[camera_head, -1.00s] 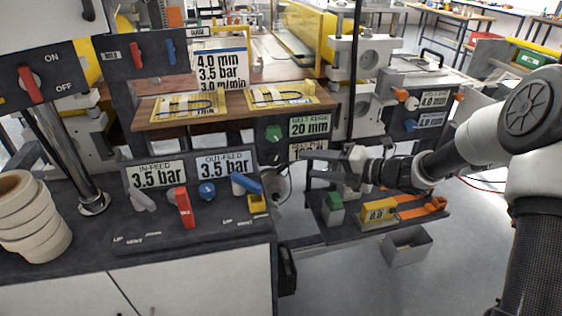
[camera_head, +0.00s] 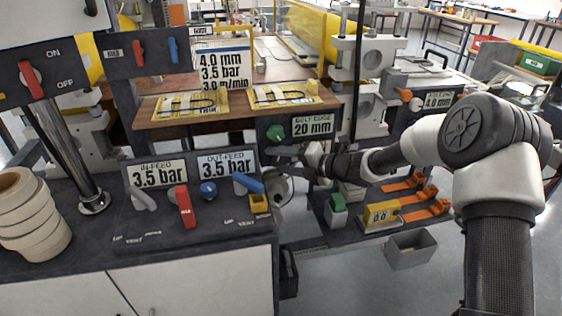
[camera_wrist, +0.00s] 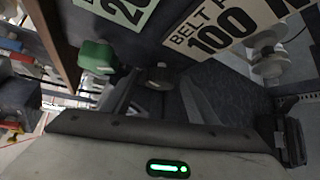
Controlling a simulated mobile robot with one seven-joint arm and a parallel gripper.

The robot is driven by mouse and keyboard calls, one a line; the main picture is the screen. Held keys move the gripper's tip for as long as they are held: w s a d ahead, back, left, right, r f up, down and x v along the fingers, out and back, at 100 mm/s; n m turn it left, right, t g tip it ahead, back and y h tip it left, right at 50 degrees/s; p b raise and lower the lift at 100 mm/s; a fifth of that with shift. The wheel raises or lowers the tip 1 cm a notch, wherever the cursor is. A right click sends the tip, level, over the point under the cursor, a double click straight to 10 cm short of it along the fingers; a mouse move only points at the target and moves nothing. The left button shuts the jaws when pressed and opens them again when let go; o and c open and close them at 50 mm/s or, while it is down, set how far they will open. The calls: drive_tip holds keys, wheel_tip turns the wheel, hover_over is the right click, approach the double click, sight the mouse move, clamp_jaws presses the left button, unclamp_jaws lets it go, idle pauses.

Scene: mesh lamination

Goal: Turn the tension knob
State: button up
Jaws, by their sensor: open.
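A dark round knob (camera_wrist: 160,76) shows in the wrist view on the dark panel, beside the BELT P… 100 label (camera_wrist: 232,27), which is partly cut off. My gripper (camera_wrist: 158,88) is open, with the knob lying between its two fingers in that view. I cannot tell whether the fingers touch it. In the head view my gripper (camera_head: 285,160) is just below the green knob (camera_head: 275,132) and the BELT EDGE 20 mm sign (camera_head: 312,125). The dark knob is not clear there. The green knob also shows in the wrist view (camera_wrist: 97,55), left of the fingers.
The in-feed and out-feed panel (camera_head: 150,238), with levers and a blue knob (camera_head: 208,189), stands left of my gripper. A wooden shelf (camera_head: 238,111) overhangs above. A green block (camera_head: 337,202), a yellow block (camera_head: 381,213) and an open grey bin (camera_head: 411,252) are below my arm.

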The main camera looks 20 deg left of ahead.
drive_tip(key=c, duration=1.1)
drive_tip(key=shift+o, duration=0.2)
drive_tip(key=shift+f+b, duration=0.15)
drive_tip(key=shift+b, duration=0.2)
